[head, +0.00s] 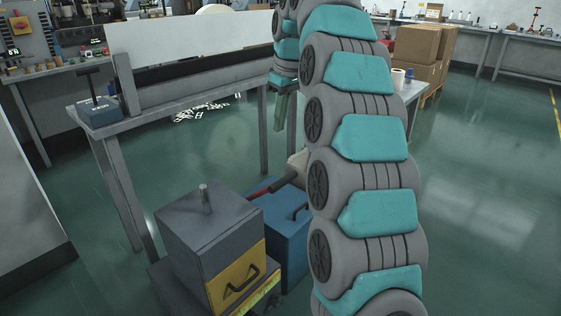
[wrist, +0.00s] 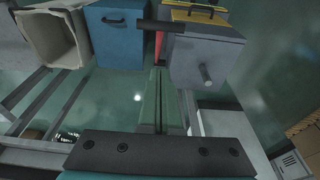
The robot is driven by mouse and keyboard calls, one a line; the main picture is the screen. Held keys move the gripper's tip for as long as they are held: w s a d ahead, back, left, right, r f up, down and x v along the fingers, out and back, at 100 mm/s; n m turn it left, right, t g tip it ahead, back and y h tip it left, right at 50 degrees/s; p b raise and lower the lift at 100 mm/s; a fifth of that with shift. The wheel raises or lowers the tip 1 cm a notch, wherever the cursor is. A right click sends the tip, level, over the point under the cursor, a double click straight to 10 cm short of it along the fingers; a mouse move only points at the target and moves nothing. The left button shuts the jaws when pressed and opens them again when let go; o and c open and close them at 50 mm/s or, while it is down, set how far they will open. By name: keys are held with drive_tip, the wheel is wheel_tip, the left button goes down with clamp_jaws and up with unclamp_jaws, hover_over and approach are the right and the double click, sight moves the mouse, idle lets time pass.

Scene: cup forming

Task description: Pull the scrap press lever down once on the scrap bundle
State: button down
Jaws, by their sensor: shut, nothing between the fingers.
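The scrap press appears to be the grey box with a yellow front panel (head: 212,230), low in the head view; it also shows at the upper right of the wrist view (wrist: 205,62). A red lever (head: 262,189) with a dark grip (wrist: 175,27) lies beside it, between the grey box and a blue box. My gripper (wrist: 160,72) is shut and empty, its green fingers pointing toward the lever but apart from it. In the head view my gripper (head: 281,125) hangs above and behind the press, partly hidden by my arm. I cannot make out the scrap bundle.
The blue box (head: 288,232) stands right against the press, with an open beige bin (wrist: 50,38) beyond it. A grey workbench (head: 165,118) with a pale panel stands behind. White scraps (head: 203,112) lie on the floor. Open floor (head: 480,200) lies to the right.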

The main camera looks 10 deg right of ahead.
drive_tip(key=f, duration=0.3)
drive_tip(key=w+f+b, duration=0.1)
drive_tip(key=f, duration=0.2)
drive_tip(key=a+f, duration=0.1)
drive_tip(key=f, duration=0.2)
drive_tip(key=shift+w+a+f, duration=0.1)
drive_tip(key=shift+w+f, duration=0.1)
drive_tip(key=shift+f, duration=0.15)
drive_tip(key=shift+s+d+f, duration=0.2)
drive_tip(key=shift+s+f, duration=0.05)
drive_tip(key=shift+f, duration=0.3)
drive_tip(key=shift+s+d+f, duration=0.25)
drive_tip(key=shift+s+f, duration=0.05)
drive_tip(key=shift+f, duration=0.25)
drive_tip(key=shift+s+d+f, duration=0.2)
drive_tip(key=shift+s+f, duration=0.05)
drive_tip(key=shift+f, duration=0.3)
drive_tip(key=shift+s+d+f, duration=0.1)
drive_tip(key=shift+f, duration=0.05)
